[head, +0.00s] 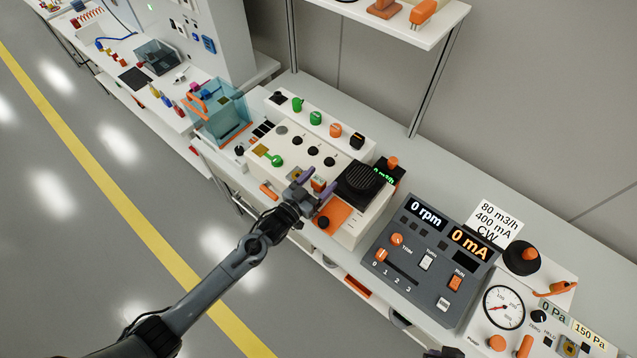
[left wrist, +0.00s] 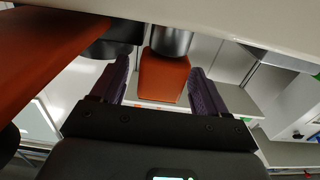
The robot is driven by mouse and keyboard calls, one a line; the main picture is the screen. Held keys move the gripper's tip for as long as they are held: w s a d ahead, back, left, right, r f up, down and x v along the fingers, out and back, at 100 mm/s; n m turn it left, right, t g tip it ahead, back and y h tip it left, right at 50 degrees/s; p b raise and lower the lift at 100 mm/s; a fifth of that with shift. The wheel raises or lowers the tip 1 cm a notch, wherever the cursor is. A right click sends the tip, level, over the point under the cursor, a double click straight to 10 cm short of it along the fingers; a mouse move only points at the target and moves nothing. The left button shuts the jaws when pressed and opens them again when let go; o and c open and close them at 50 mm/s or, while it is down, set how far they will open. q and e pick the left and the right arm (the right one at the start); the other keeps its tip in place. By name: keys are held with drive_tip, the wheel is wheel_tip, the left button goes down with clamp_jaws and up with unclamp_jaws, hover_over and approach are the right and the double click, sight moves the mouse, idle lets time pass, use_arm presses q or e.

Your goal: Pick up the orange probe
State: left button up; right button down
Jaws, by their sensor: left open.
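My left gripper (head: 314,187) is open at the front edge of the white bench unit with knobs, its two purple fingers apart. An orange piece (head: 318,184) shows between the fingers. In the left wrist view, an orange tapered block (left wrist: 164,78) with a metal cylinder (left wrist: 171,40) at its upper end lies between the open fingers (left wrist: 160,88). It looks like the orange probe. I cannot tell whether either finger touches it. A dark shape at the bottom edge of the head view may be part of my right gripper; its jaws cannot be made out.
A black ribbed block (head: 360,182) and an orange panel (head: 338,216) are close to my left gripper. A grey control box (head: 428,268) with rpm and mA displays stands to the right. A clear blue tank (head: 222,115) stands to the left. The floor in front is clear.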

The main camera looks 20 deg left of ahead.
use_arm(q)
drive_tip(key=c, duration=1.2)
